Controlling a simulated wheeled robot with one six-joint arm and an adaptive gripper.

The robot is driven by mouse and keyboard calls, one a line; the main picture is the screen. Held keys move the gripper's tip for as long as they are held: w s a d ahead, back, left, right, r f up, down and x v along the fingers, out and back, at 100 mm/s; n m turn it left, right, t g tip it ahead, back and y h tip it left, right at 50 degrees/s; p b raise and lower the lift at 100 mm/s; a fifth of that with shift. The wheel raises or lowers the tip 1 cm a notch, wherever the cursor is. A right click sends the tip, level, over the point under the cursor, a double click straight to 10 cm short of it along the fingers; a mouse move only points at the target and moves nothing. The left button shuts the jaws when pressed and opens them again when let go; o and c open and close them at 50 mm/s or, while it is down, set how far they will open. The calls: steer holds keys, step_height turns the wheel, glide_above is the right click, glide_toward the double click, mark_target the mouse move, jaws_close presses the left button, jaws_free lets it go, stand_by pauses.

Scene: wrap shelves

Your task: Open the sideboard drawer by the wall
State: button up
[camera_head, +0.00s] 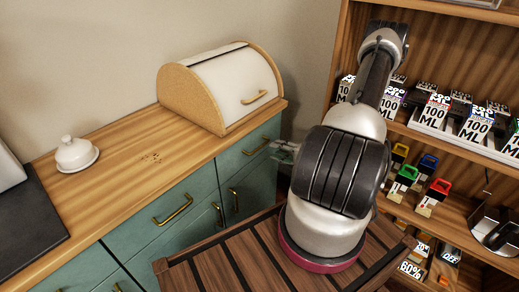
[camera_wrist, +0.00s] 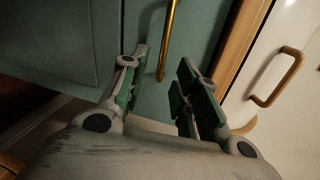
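The sideboard (camera_head: 130,195) has teal fronts, a wooden top and brass handles. Its drawer by the wall (camera_head: 232,163) is at the far right end, under the bread box, and looks closed. The drawer's brass handle (camera_head: 257,148) also shows in the wrist view (camera_wrist: 170,38), running upright in the picture. My gripper (camera_head: 286,152) is just right of that handle in the head view, partly hidden behind my arm. In the wrist view my gripper (camera_wrist: 162,85) is open, with the handle's end in the gap between its fingers. I cannot tell any contact.
A bread box (camera_head: 235,85) stands on the sideboard top, close to my gripper in the wrist view (camera_wrist: 290,65). A white lidded dish (camera_head: 76,154) stands at left. A slatted wooden surface (camera_head: 225,265) is below my arm. Shelves with boxed goods (camera_head: 435,112) are at right.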

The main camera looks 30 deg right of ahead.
mark_target(263, 144)
steer(key=shift+n, duration=0.7)
steer(key=x, duration=0.8)
steer(key=shift+r, duration=0.2)
jaws_close()
